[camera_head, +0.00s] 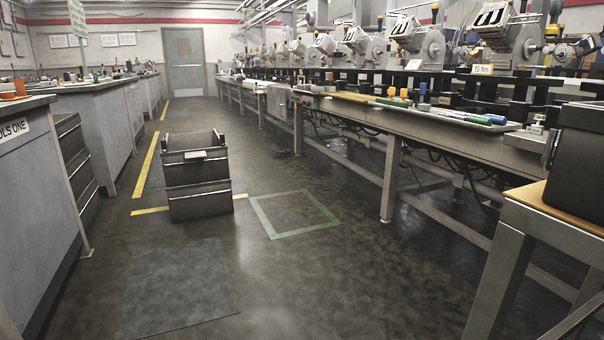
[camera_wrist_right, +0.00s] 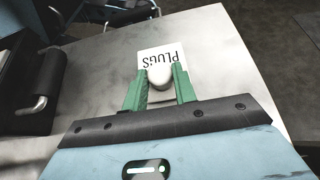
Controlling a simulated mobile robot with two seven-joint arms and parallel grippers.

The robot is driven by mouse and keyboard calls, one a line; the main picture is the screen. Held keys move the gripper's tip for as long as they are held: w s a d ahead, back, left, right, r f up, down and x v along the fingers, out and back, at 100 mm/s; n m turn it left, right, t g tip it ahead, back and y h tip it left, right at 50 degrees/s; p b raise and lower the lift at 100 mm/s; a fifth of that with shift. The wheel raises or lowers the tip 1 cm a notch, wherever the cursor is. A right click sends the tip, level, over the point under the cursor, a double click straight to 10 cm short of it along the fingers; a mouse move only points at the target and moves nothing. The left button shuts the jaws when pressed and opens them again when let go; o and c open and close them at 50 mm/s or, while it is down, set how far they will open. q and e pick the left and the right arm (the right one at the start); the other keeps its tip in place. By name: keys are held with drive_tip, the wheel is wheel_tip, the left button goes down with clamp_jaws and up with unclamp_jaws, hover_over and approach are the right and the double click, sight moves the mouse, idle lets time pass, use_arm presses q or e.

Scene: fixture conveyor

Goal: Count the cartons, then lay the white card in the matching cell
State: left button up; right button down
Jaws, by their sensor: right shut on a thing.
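The white card (camera_wrist_right: 172,57) shows in the right wrist view, with the word PLUGS printed on it, upside down in the picture. The fingers are shut on this knob, which seems to belong to the card. Whether the card touches the grey tabletop (camera_wrist_right: 225,70) below cannot be told. My left gripper shows in neither view. I can make out no cartons or cells.
A dark bin with a handle (camera_wrist_right: 30,95) stands left of my right gripper. In the head view, a dark crate (camera_head: 198,195) stands on the floor beside a green taped square (camera_head: 262,227). A long bench (camera_head: 440,125) with machines runs along the right.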

drive_tip(key=shift+r+p, duration=0.85)
drive_tip(key=shift+r, duration=0.55)
drive_tip(key=shift+s, duration=0.1)
